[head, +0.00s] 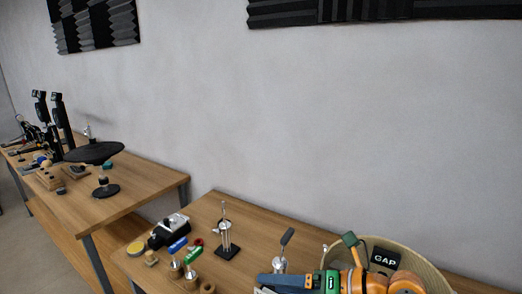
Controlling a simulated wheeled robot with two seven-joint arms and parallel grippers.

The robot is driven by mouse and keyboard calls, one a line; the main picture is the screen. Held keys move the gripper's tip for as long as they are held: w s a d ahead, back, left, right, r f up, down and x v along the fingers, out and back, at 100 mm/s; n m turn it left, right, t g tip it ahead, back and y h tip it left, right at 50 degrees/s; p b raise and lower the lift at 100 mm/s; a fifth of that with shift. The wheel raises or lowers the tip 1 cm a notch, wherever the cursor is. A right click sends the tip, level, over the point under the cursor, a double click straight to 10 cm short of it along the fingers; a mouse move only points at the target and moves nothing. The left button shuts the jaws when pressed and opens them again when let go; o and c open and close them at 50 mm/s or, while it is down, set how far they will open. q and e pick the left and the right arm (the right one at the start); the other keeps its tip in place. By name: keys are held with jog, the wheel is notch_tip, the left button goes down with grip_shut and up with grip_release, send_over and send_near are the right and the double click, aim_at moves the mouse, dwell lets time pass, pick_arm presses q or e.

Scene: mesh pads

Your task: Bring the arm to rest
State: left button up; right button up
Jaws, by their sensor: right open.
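My right arm comes in at the bottom right edge, orange with a green band. My right gripper (262,286) points left, low over the near wooden table (282,234), and is cut off by the bottom edge. It is open, with nothing seen between its fingers. My left gripper is not in view.
A round woven basket (432,277) with a dark "GAP" label stands behind my right arm. A small metal stand (228,246), a black-and-silver device (168,231) and several small parts sit left of the gripper. A far table (140,182) holds a black round disc (94,152).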

notch_tip(320, 180, up, 11)
jog(key=m+t+y, duration=0.6)
jog(key=m+t, duration=0.2)
jog(key=m, duration=0.1)
jog(key=w+d+f+m+t+h, duration=0.2)
jog(key=d+m+t+h, duration=0.55)
jog(key=m+h, duration=0.45)
jog(key=s+d+f+m+g+h, duration=0.1)
jog(key=d+f+m+g+h, duration=0.1)
jog(key=d+f+m+h, duration=0.35)
jog(key=s+d+f+m+g+h, duration=0.1)
jog(key=d+f+m+g+h, duration=0.15)
jog(key=f+m, duration=0.45)
jog(key=s+a+f+m+g+y, duration=0.1)
jog(key=s+a+f+g+y, duration=0.15)
jog(key=s+f+g, duration=1.4)
jog(key=s+f+t+b, duration=0.1)
jog(key=s+f+b, duration=0.2)
jog(key=f, duration=1)
jog(key=s+f+t+b, duration=0.1)
jog(key=s+f+b, duration=0.2)
jog(key=f, duration=1)
jog(key=s+d+f+g+b, duration=0.1)
jog(key=s+f+b, duration=0.3)
jog(key=s+f, duration=0.7)
notch_tip(320, 180, down, 2)
jog(key=shift+s+d+f, duration=0.1)
jog(key=shift+s+d, duration=0.25)
jog(key=shift+d, duration=0.25)
